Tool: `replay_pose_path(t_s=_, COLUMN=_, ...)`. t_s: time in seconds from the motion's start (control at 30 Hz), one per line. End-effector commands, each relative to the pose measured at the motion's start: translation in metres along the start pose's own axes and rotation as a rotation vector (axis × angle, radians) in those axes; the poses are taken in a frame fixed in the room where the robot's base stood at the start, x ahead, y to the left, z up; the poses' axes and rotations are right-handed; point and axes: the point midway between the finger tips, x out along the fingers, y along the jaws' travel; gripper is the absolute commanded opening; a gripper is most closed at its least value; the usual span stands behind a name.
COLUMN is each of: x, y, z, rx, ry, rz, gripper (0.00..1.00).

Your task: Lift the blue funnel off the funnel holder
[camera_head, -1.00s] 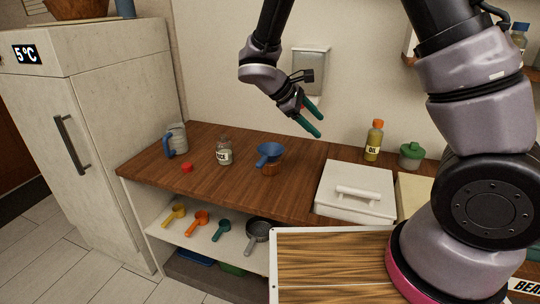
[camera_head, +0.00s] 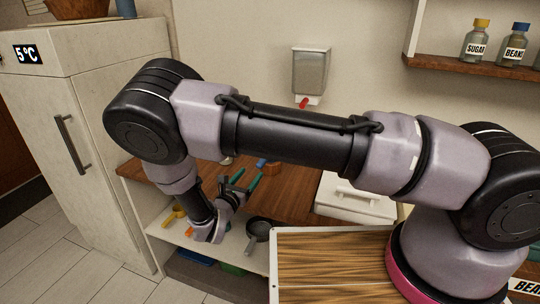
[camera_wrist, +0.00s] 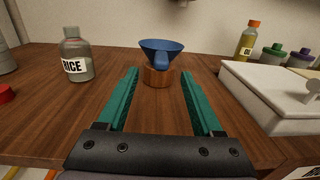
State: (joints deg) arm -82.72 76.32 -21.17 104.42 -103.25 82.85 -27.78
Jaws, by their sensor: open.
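The blue funnel (camera_wrist: 161,46) sits in a round copper-brown funnel holder (camera_wrist: 158,78) on the wooden counter, in the middle of the wrist view. The funnel's wide mouth faces up and its handle points towards me. In the head view my arm hides most of both; only a bit of the funnel (camera_head: 261,162) shows. My gripper (camera_wrist: 158,73) is open and empty, its green fingers level and pointing at the funnel and holder. In the wrist view the fingertips lie left and right of the holder, still short of it. The gripper (camera_head: 247,178) is at the counter's front edge in the head view.
The rice jar (camera_wrist: 76,55) stands left of the funnel, with a red cap (camera_wrist: 5,94) nearer. A white lidded box (camera_wrist: 262,92) lies close on the right, the oil bottle (camera_wrist: 248,40) behind it. A dark pan (camera_head: 258,230) is on the shelf below.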

Motion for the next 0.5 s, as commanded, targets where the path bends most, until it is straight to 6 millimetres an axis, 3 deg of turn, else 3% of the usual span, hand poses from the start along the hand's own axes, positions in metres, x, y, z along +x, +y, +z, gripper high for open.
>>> replay_pose_path(t_s=0.1, x=0.021, y=-0.001, z=0.0, rx=0.0, ry=0.001, rz=-0.004, gripper=0.68)
replay_pose_path(t_s=0.37, x=0.044, y=-0.002, z=-0.002, rx=0.0, ry=0.001, rz=-0.005, gripper=0.68)
replay_pose_path(t_s=0.5, x=0.065, y=-0.004, z=-0.005, rx=0.001, ry=0.001, rz=-0.006, gripper=0.68)
